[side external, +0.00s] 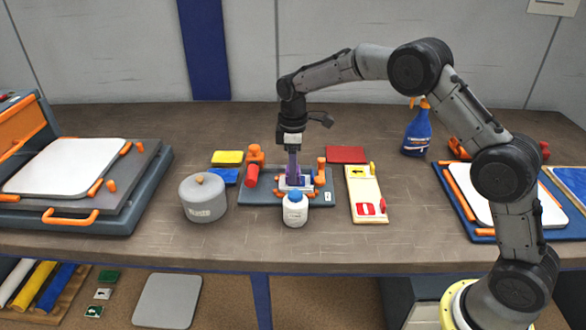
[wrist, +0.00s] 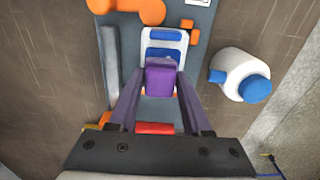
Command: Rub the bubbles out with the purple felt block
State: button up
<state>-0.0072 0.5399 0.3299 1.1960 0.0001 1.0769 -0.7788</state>
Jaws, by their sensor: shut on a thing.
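My gripper (side external: 293,158) points down over the middle of the bench, shut on the purple felt block (wrist: 161,78), which sits between the fingertips in the wrist view. Below it is a small white sign plate (wrist: 176,53) with blue areas, lying on a blue-grey work board (side external: 257,198). No bubbles can be made out at this size.
A white bottle with a blue cap (side external: 295,210) stands close in front of the plate. Orange clamp parts (side external: 255,153) and a red cylinder (side external: 252,175) are beside it. A grey pot (side external: 203,198) stands left, a cream board (side external: 365,194) right, and a blue spray bottle (side external: 417,133) behind.

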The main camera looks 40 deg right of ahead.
jog(key=shift+r, duration=2.55)
jog(key=shift+r, duration=0.2)
jog(key=s+f+m, duration=0.1)
jog(key=s+m, duration=0.1)
jog(key=s, duration=0.1)
jog(key=s+f+m, duration=0.1)
jog(key=s+m, duration=0.2)
jog(key=s, duration=0.1)
jog(key=s+f+m, duration=0.1)
jog(key=s+m, duration=0.1)
jog(key=s, duration=0.2)
jog(key=shift+s+d+f+m, duration=0.2)
jog(key=shift+s+f+m, duration=0.05)
jog(key=shift+f+m, duration=0.05)
jog(key=shift+w+f+m, duration=0.15)
jog(key=shift+m, duration=0.55)
